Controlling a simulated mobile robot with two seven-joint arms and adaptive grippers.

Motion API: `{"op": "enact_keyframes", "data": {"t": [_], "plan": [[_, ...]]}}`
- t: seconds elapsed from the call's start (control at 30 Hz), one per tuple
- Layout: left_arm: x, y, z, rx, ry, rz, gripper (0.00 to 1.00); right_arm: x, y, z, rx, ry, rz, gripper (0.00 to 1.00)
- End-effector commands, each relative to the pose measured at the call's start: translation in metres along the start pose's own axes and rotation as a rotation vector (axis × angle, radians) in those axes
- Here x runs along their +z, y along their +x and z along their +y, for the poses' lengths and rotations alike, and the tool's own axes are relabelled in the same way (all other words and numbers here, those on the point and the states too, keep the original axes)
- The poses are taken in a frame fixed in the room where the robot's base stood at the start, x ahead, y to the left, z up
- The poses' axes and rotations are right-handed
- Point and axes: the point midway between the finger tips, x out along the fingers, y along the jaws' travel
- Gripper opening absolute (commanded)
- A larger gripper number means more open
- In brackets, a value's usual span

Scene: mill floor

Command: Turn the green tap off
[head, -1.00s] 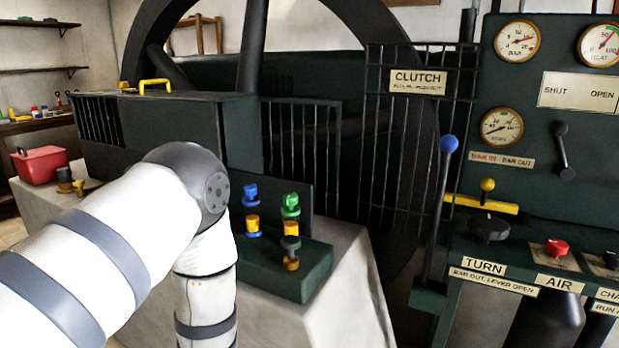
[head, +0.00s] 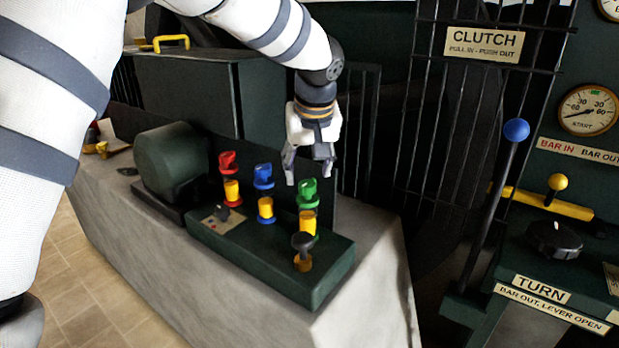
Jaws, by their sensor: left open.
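The green tap (head: 308,192) stands at the right end of a row of taps on a dark green base, with a yellow collar below it. A black-knobbed fitting (head: 303,242) stands just in front of it. My left gripper (head: 309,180) points down with its fingers apart, and its fingertips show close to the top of the green tap. It looks empty; whether it touches the tap I cannot tell. My right gripper is not in view.
A blue tap (head: 263,176) and a red tap (head: 228,162) stand left of the green one. A blue-knobbed clutch lever (head: 516,130) rises at the right. A dark green drum (head: 173,160) sits on the stone plinth at the left.

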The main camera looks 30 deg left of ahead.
Motion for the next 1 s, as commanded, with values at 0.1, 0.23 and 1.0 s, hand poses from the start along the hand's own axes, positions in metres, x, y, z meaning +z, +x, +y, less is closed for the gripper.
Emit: {"op": "enact_keyframes", "data": {"t": [0.1, 0.23, 1.0], "plan": [[0.001, 0.026, 0.0, -0.002, 0.001, -0.005, 0.5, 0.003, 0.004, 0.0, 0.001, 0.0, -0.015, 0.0], [0.001, 0.038, 0.001, 0.0, 0.002, -0.002, 0.5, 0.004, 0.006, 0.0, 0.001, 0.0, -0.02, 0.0], [0.0, 0.04, 0.0, 0.008, 0.016, 0.001, 0.03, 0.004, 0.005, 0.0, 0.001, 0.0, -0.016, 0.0]]}}
